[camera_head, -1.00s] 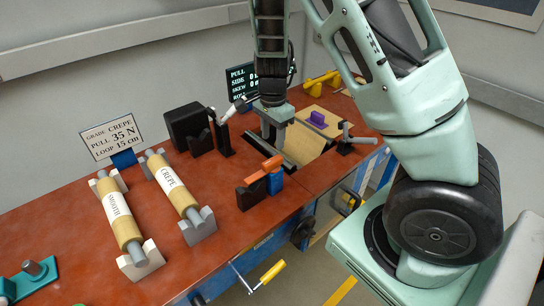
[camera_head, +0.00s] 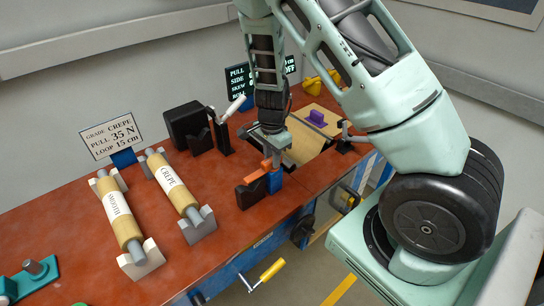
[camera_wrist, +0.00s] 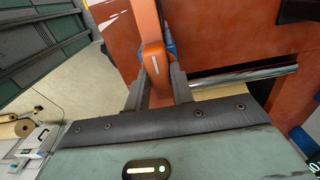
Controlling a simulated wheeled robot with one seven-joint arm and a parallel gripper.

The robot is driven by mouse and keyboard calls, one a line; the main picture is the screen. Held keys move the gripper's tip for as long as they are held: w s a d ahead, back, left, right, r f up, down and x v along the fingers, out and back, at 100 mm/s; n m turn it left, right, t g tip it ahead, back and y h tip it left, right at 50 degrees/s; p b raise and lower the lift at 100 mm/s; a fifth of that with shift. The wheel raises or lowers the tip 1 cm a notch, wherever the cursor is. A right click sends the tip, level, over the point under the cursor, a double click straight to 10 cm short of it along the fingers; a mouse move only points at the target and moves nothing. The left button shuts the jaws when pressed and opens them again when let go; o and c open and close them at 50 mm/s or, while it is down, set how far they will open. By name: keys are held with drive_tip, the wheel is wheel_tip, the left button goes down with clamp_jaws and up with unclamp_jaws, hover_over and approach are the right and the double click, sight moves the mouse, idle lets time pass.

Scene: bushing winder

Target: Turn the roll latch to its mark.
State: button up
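The roll latch is an orange lever (camera_head: 266,164) by a blue block (camera_head: 275,182) at the bench's front edge, beside a black cradle (camera_head: 250,194). My gripper (camera_head: 271,158) points down over the lever's upper end. In the wrist view the orange lever (camera_wrist: 152,50) runs between the two fingers of my gripper (camera_wrist: 160,80), with a finger on each side. The fingers look spread around it; firm contact is not clear. A small pale line shows on the lever's face. The latch's mark cannot be made out, and my gripper hides part of the lever in the head view.
Two labelled rolls, SMOOTH (camera_head: 119,216) and CREPE (camera_head: 172,184), lie in cradles at left. A black block (camera_head: 188,125) and a white-handled lever (camera_head: 234,108) stand behind. A metal bar (camera_wrist: 245,75) crosses near the fingers. A yellow-handled crank (camera_head: 271,270) hangs at the front.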

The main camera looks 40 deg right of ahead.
clamp_jaws()
drive_tip(key=shift+n, duration=0.3)
drive_tip(key=n+b, duration=0.2)
drive_tip(key=n, duration=0.1)
drive_tip(key=shift+f, duration=0.1)
drive_tip(key=n+b, duration=0.2)
drive_tip(key=n, duration=0.4)
drive_tip(key=n+b, duration=0.2)
drive_tip(key=n, duration=0.2)
drive_tip(key=shift+n+b, duration=0.4)
drive_tip(key=shift+n, duration=1.7)
drive_tip(key=o, duration=0.8)
unclamp_jaws()
